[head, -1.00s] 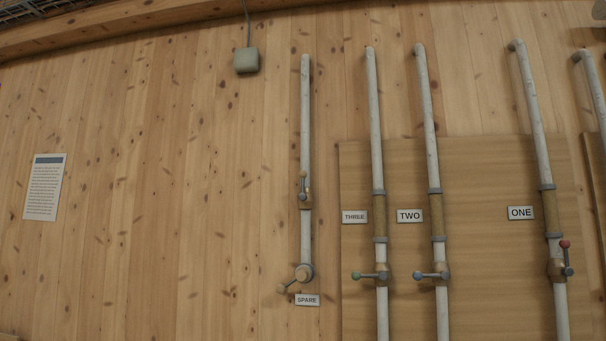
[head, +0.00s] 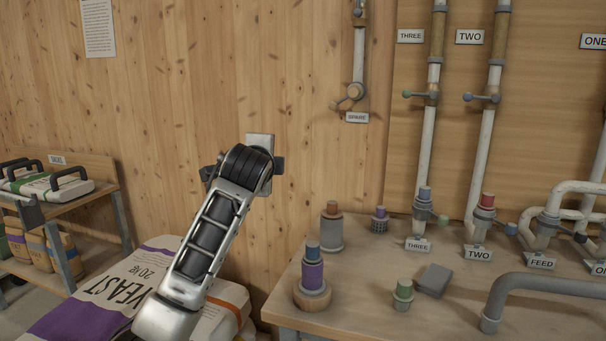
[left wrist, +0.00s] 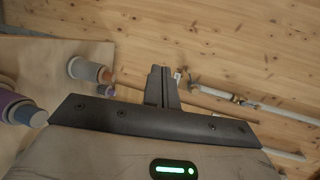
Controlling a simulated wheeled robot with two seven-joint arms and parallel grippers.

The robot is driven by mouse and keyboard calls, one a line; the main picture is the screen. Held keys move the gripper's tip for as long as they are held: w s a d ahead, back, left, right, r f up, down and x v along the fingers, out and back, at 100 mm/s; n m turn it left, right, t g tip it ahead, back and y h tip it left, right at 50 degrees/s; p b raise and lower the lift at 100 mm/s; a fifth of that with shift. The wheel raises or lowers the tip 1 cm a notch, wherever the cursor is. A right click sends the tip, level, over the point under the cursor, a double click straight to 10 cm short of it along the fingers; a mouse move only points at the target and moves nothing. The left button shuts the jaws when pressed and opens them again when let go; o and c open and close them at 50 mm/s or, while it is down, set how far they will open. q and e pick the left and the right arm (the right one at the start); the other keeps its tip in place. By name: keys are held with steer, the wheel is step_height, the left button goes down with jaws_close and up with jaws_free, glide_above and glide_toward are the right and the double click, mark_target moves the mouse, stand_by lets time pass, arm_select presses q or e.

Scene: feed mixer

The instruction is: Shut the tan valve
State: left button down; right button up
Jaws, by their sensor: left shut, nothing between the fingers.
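The tan valve (head: 354,92) is at the lower end of the pipe labelled SPARE. Its tan-tipped lever points left and slightly down from the hub. It also seems to show in the left wrist view (left wrist: 194,85), small and just beyond my fingers. My left gripper (head: 278,166) is raised in front of the plank wall, left of and below the valve in the head view; its fingertips are hidden behind my wrist. In the left wrist view its fingers (left wrist: 161,85) are shut together and empty, apart from the valve. My right gripper is not in view.
A green-tipped valve (head: 431,97) and a blue-tipped valve (head: 494,97) sit on pipes THREE and TWO. Below, a wooden bench (head: 360,305) carries several capped fittings and pipes. A yeast sack (head: 95,295) and a shelf (head: 95,200) stand left. The wall before the valve is clear.

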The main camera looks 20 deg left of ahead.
arm_select(q)
steer(key=s+a+r+y, duration=0.1)
steer(key=s+a+r, duration=0.1)
steer(key=r, duration=0.7)
steer(key=s+a+r+y, duration=0.1)
steer(key=a+r+y, duration=0.15)
steer(key=r, duration=0.65)
steer(key=s+a+r+y, duration=0.1)
steer(key=s+a+r, duration=0.2)
steer(key=s+r, duration=0.4)
steer(key=s+a+r+m+y, duration=0.1)
steer(key=s+a+r, duration=0.2)
steer(key=s+r, duration=0.5)
step_height(320, 180, up, 6)
steer(key=shift+r+g+b, duration=0.1)
steer(key=shift+g+b, duration=0.3)
steer(key=shift+s+y, duration=0.1)
steer(key=shift+y, duration=0.15)
